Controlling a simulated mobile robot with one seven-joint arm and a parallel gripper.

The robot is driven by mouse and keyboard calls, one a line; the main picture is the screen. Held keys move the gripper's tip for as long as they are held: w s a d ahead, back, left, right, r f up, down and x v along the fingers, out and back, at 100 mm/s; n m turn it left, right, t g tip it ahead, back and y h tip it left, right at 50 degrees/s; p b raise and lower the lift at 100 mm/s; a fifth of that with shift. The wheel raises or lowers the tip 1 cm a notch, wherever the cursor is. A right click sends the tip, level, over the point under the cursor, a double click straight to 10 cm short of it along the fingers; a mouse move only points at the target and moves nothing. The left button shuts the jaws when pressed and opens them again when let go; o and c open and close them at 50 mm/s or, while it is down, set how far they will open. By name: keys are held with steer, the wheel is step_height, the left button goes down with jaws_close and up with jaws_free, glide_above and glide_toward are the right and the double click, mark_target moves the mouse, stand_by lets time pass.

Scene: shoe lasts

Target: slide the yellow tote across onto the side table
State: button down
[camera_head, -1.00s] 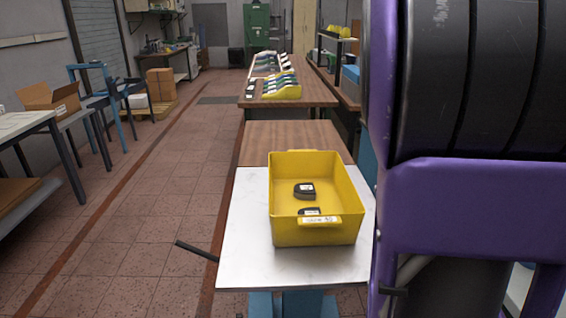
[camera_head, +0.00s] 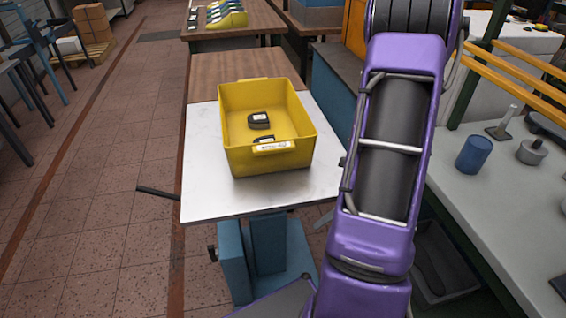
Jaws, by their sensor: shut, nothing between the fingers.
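The yellow tote (camera_head: 237,162) is an open box with a white label on its near side. It rests upright on a pale metal top (camera_head: 210,203), which stands on a blue base (camera_head: 268,250). Two dark objects (camera_head: 259,121) lie inside the tote. A brown wooden table (camera_head: 225,68) adjoins the far edge of the pale top; which surface is the side table I cannot tell for certain. My purple arm comes down to the right of the tote, apart from it. My gripper is out of the picture, below the frame.
A dark rod (camera_head: 158,192) juts left from beside the pale top. At right is a workbench (camera_head: 470,180) with a blue cup (camera_head: 473,154) and metal pieces. A longer table (camera_head: 262,25) with a yellow rack stands behind.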

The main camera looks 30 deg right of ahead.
step_height(320, 180, up, 3)
steer(key=w+a+m+t+y, duration=0.2)
steer(key=m+t+y, duration=0.1)
steer(key=m+t, duration=0.45)
steer(key=m+t+h, duration=0.1)
steer(key=m+t, duration=0.4)
steer(key=m, duration=0.2)
glide_toward(269, 160)
steer(key=a, duration=0.2)
steer(key=w+a, duration=0.1)
steer(key=a, duration=0.1)
steer(key=shift+r, duration=0.2)
steer(key=shift+w+d, duration=0.15)
steer(key=shift+w, duration=0.45)
steer(key=shift+w+d, duration=0.15)
steer(key=shift+w, duration=0.45)
steer(key=shift+w+d, duration=0.2)
steer(key=shift+w, duration=0.55)
